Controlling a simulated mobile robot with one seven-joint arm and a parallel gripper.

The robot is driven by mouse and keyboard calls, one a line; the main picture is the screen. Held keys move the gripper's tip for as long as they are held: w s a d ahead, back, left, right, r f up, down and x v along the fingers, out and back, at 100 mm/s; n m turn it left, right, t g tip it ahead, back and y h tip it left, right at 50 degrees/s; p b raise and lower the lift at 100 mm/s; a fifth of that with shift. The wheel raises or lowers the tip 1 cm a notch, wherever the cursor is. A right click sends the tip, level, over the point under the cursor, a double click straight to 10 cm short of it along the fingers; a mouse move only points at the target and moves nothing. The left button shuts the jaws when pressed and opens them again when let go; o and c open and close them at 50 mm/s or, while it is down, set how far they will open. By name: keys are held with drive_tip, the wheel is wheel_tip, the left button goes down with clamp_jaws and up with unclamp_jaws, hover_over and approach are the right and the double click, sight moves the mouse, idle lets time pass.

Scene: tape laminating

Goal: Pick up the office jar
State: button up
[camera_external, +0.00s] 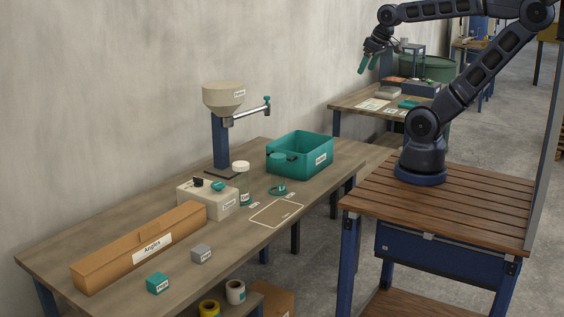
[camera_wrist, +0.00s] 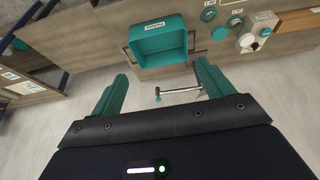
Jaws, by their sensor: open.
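A clear jar with a cream lid (camera_external: 241,181) stands upright on the long wooden table, beside the cream box. It looks like the office jar, but its label is too small to read. In the wrist view, its round pale lid (camera_wrist: 234,20) shows near the top edge, right of the teal bin. My gripper (camera_external: 368,64) has teal fingers and is raised high, well to the right of and above the jar. In the wrist view, the gripper's fingers (camera_wrist: 162,68) are spread apart with nothing between them.
A teal bin (camera_external: 300,155) stands right of the jar, and a cream box with knobs (camera_external: 208,197) left of it. A hopper on a blue post with a crank (camera_external: 221,130) rises behind. A teal ring (camera_external: 277,190) lies nearby. The table's front right is mostly clear around an outlined rectangle (camera_external: 276,213).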

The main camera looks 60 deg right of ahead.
drive_tip(key=w+a+f+m+h, duration=0.2)
drive_tip(key=w+a, duration=0.2)
drive_tip(key=w, duration=0.9)
drive_tip(key=t, duration=0.1)
hover_over(241, 164)
drive_tip(key=s, duration=0.3)
wheel_tip(241, 164, down, 26)
drive_tip(key=shift+y, duration=0.4)
drive_tip(key=x, duration=0.4)
drive_tip(key=shift+a+f, duration=0.2)
drive_tip(key=shift+a, duration=0.2)
drive_tip(key=shift+x, duration=2.75)
drive_tip(key=shift+s+d, duration=0.1)
drive_tip(key=shift+s, duration=0.05)
